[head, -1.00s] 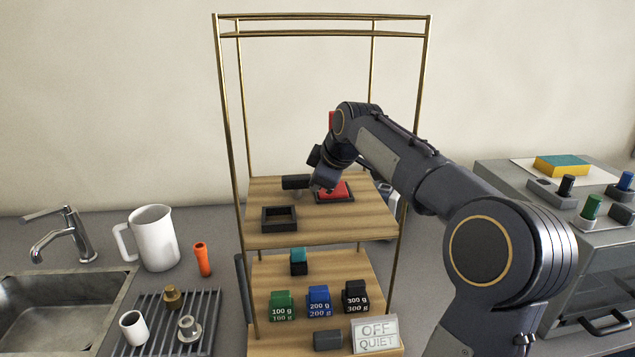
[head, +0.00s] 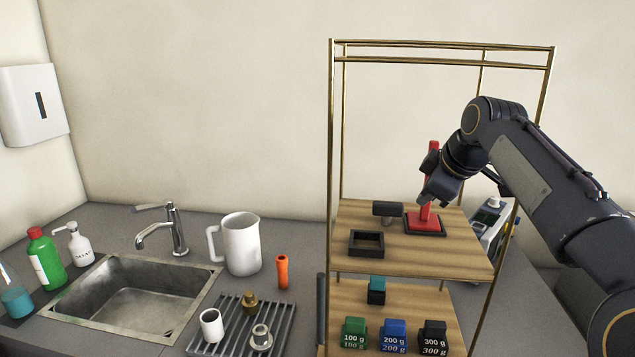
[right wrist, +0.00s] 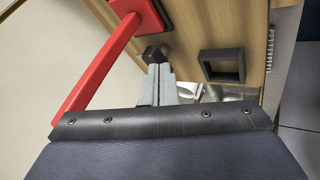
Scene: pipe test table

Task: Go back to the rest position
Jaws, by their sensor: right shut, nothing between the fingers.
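My right gripper (head: 434,192) is over the upper wooden shelf (head: 345,258), in front of an upright red handle. Its fingers (right wrist: 157,82) are together with nothing between them in the right wrist view. The red handle (head: 433,149) rises from a black-framed red base (head: 411,222); it also shows in the right wrist view (right wrist: 95,78). A small black block (head: 387,209) is just left of the gripper, and it appears close to the fingertips in the right wrist view (right wrist: 154,53). My left gripper is not in view.
A black square frame (head: 367,238) sits at the shelf's front left. Brass posts (head: 334,150) surround the shelf. Below are labelled weights (head: 394,335).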

